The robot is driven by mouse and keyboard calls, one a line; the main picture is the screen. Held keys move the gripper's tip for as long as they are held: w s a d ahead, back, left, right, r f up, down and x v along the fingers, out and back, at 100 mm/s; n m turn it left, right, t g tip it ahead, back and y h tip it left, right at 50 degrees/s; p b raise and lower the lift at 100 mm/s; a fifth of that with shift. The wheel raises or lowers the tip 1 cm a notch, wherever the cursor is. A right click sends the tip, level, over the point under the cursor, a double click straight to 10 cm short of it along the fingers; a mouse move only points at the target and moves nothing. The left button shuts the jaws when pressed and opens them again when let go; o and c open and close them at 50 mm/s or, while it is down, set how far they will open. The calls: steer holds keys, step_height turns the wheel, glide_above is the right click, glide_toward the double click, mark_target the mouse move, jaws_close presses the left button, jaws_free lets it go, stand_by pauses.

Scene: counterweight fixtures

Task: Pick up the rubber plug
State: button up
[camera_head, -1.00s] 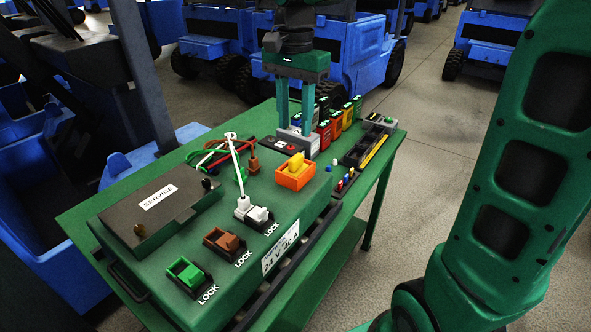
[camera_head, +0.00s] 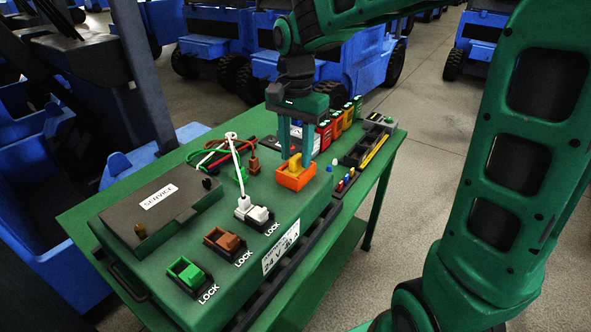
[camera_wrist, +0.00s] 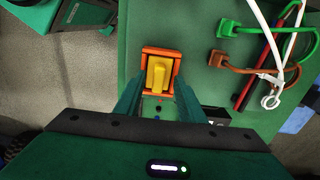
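A yellow plug (camera_head: 295,166), which looks like the rubber plug, sits in an orange square holder (camera_head: 291,183) on the green bench box. It also shows in the wrist view as a yellow block (camera_wrist: 156,76) inside the orange frame (camera_wrist: 161,50). My gripper (camera_head: 295,157) points down at the holder, its fingers on either side of the plug and partly covering it in the head view. In the wrist view my gripper (camera_wrist: 159,84) is open, with a gap visible between each finger and the plug. I cannot tell whether the fingertips touch the holder.
Loose cables (camera_head: 215,155) lie left of the holder, beside the SERVICE box (camera_head: 160,205). Coloured blocks (camera_head: 344,128) and a dark tray (camera_head: 362,148) lie behind to the right.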

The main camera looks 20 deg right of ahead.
mark_target(296, 156)
steer(key=c, duration=0.9)
steer(key=shift+r, duration=0.15)
steer(key=shift+r, duration=0.25)
step_height(296, 156, up, 3)
steer(key=shift+r, duration=0.1)
steer(key=a+r, duration=0.7)
steer(key=a, duration=0.4)
steer(key=shift+w+a, duration=0.35)
steer(key=shift+w, duration=0.05)
